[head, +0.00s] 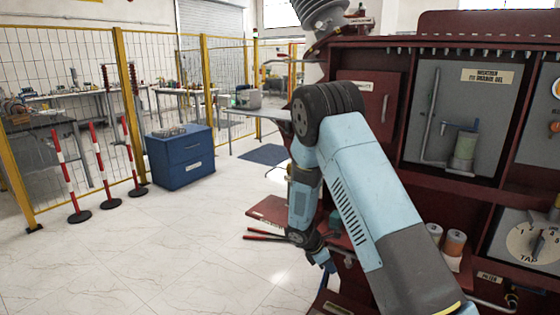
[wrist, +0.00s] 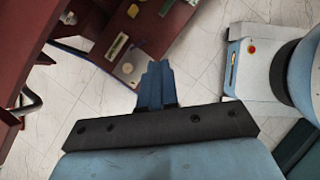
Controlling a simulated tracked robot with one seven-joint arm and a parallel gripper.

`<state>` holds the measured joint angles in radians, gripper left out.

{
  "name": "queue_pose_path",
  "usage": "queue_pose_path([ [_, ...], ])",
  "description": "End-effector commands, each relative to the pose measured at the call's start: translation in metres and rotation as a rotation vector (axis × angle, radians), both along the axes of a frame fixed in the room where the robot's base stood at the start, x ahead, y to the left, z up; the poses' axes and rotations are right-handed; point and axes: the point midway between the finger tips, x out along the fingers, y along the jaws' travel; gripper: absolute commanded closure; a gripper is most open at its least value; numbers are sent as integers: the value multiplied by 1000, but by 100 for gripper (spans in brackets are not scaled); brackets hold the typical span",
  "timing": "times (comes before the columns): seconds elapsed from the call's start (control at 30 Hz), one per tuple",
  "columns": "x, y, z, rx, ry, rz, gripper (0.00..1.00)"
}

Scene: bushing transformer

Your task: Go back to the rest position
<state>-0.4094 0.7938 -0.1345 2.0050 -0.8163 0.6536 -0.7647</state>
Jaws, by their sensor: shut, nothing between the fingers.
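My gripper (wrist: 156,85) shows in the wrist view as two dark blue fingers closed together, with nothing between them. It points down over the white tiled floor. In the head view my light blue arm reaches forward on the right and bends down at a dark elbow. The gripper end (head: 327,262) hangs low beside the dark red transformer (head: 395,42), partly hidden behind my arm. I cannot tell from the head view whether it touches the transformer.
The transformer fills the right side, with a grey panel (head: 480,85) and a TAP dial (head: 528,243). A blue drawer cabinet (head: 181,157) stands left of centre. Red-white posts (head: 67,175) stand before a yellow-framed mesh fence (head: 122,80). The floor (head: 150,250) at front left is clear.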

Motion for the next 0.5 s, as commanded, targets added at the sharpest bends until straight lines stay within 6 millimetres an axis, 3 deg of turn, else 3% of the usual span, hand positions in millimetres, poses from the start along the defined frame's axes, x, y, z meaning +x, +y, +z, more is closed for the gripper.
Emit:
queue_pose_path([
  [0.1, -1, -5, 34, 30, -55, -80, 100],
  [0.5, -19, -22, 131, 131, -215, -342, 100],
])
